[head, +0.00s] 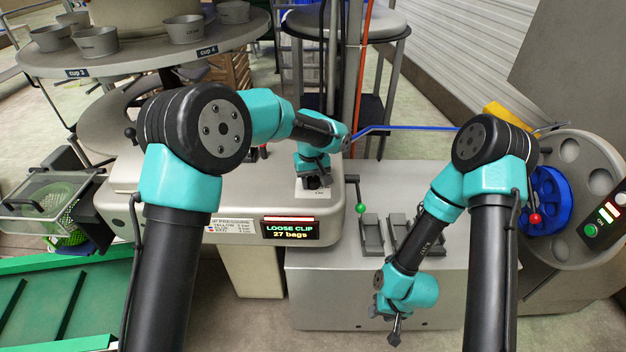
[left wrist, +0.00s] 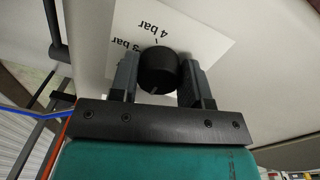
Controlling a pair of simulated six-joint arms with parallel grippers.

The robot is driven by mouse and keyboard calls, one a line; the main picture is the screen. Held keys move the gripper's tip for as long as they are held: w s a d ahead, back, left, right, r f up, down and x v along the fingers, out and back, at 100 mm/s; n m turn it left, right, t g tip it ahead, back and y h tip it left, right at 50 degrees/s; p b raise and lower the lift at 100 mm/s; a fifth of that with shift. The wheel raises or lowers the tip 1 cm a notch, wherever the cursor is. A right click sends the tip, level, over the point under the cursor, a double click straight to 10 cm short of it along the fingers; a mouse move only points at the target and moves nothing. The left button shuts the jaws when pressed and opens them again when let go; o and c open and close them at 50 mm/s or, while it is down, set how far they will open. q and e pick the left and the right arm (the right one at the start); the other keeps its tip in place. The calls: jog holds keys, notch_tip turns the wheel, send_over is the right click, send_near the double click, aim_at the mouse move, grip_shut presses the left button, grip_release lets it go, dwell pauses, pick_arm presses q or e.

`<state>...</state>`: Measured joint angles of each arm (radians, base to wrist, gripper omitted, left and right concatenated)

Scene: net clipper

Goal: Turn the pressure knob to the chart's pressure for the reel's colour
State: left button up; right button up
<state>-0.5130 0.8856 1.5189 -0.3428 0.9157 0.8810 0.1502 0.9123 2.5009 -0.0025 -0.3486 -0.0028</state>
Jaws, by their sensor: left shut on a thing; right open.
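The black pressure knob (left wrist: 158,68) sits on a white dial plate (left wrist: 205,38) reading "4 bar" and a partly covered "3 bar". My left gripper (head: 315,182) is over the clipper's top, its two fingers on either side of the knob. In the head view the gripper hides most of the knob. Which mark the knob points to is not clear. The chart (head: 233,226) is a white label on the machine's front with coloured marks; its text is too small to read surely. The reel (head: 548,200) at the right is blue. My right gripper (head: 394,330) is open and empty, low before the cabinet.
A display (head: 290,229) reads "LOOSE CLIP 27 bags". A green-knobbed lever (head: 360,208) and grey trays (head: 372,235) stand right of the clipper. A red-knobbed lever (head: 534,218) is before the reel. A blue strand (head: 410,128) runs behind. A cup turntable (head: 140,52) is at the back left.

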pick_arm(q)
jog(key=shift+m, duration=0.3)
jog(key=shift+c, duration=0.3)
jog(key=m, duration=0.3)
jog(key=shift+m, duration=0.4)
jog(key=m, duration=0.5)
jog(key=shift+w+a+m, duration=0.1)
jog(key=shift+m, duration=0.2)
jog(key=m, duration=0.5)
jog(key=shift+w+m+y, duration=0.1)
jog(key=shift+m+y, duration=0.2)
jog(key=shift+m, duration=2.2)
jog(key=o, duration=0.9)
jog(key=shift+o, duration=0.2)
